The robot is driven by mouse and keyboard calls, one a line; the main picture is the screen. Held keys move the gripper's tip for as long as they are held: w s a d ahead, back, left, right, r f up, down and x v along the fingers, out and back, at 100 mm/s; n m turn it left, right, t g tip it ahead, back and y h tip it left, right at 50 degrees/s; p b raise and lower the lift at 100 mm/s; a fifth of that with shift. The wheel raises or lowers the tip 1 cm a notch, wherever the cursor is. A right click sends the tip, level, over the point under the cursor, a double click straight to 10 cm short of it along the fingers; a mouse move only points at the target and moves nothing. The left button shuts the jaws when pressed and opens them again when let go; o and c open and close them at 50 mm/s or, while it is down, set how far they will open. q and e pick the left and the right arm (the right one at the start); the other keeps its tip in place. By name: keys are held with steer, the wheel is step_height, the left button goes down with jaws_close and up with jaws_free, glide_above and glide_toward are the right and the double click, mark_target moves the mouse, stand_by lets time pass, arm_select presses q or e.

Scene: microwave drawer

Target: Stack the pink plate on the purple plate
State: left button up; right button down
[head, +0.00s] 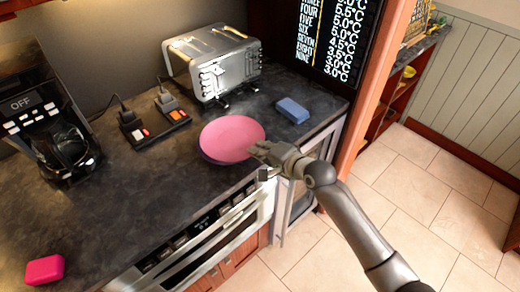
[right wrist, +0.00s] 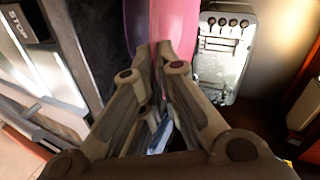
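The pink plate (head: 231,137) is directly above the purple plate (head: 213,160) on the dark counter. Only a thin strip of the purple plate's rim shows below it. My right gripper (head: 262,150) is at the pink plate's right front edge. In the right wrist view the fingers (right wrist: 156,52) are close together, with the pink plate's rim (right wrist: 174,22) between them. The purple plate (right wrist: 136,25) lies beside the left finger there. I cannot tell whether the two plates touch. My left gripper is not in view.
A toaster (head: 213,65) stands behind the plates. A blue block (head: 292,110) lies to their right, and a black switch box (head: 155,122) to their left. A coffee machine (head: 55,130) and a pink block (head: 45,269) are further left. The front left counter is mostly clear.

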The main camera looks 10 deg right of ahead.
steer(key=shift+f, duration=0.4)
steer(key=shift+f, duration=0.6)
steer(key=c, duration=1.6)
jaws_free()
steer(key=shift+c, duration=0.2)
steer(key=shift+r, duration=0.1)
